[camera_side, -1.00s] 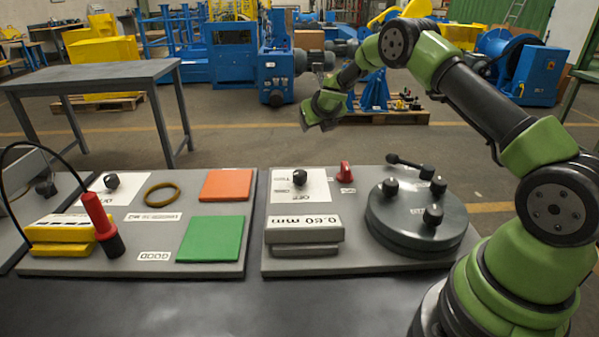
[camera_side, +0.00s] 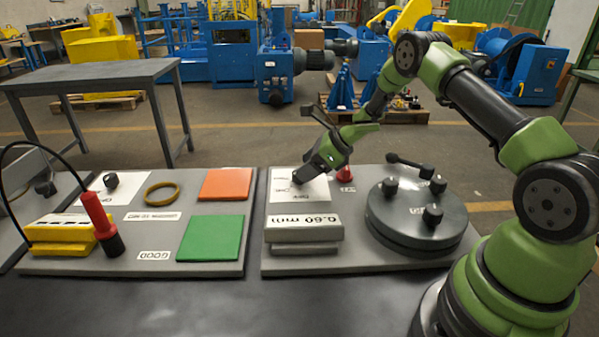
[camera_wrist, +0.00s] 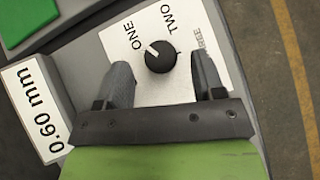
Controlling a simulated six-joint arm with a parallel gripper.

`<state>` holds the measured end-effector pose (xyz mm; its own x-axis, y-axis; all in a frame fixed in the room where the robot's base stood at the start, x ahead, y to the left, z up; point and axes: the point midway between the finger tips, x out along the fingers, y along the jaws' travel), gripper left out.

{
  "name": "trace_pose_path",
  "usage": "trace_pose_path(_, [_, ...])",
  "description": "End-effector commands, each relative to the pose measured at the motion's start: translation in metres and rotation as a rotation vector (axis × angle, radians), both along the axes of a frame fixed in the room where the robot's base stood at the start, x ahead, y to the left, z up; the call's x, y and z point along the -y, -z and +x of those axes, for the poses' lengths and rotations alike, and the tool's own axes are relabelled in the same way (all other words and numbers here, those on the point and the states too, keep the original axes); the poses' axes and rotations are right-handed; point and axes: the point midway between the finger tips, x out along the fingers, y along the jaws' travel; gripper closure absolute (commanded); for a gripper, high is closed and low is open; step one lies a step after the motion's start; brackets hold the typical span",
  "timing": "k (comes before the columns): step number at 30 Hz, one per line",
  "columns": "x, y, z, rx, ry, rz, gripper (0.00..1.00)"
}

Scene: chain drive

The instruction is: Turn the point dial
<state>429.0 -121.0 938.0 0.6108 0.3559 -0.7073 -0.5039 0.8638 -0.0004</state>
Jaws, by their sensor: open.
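The point dial (camera_wrist: 160,57) is a round black knob with a white pointer line, on a white plate (camera_wrist: 150,85) marked ONE, TWO and a third small label. In the wrist view its line points up and left, towards ONE. My gripper (camera_wrist: 161,62) is open, with one finger on each side of the knob and gaps to both. In the side view my gripper (camera_side: 302,178) is low over the white plate (camera_side: 313,188) and hides the dial. Whether the fingertips reach down to the knob's height is unclear.
A grey block marked 0.60 mm (camera_side: 303,235) stands in front of the plate. A red knob (camera_side: 345,173) is close to the right of my gripper. A round dark turntable with black knobs (camera_side: 415,220) stands farther right. An orange pad (camera_side: 225,184) lies left.

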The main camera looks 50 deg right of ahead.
Motion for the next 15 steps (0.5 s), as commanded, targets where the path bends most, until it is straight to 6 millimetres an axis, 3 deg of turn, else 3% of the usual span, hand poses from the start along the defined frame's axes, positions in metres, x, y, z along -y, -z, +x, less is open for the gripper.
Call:
trace_pose_path(6, [-0.01, 0.019, 0.016, 0.0, 0.001, 0.001, 0.37])
trace_pose_path(15, [-0.012, 0.023, 0.02, 0.0, 0.002, 0.001, 0.37])
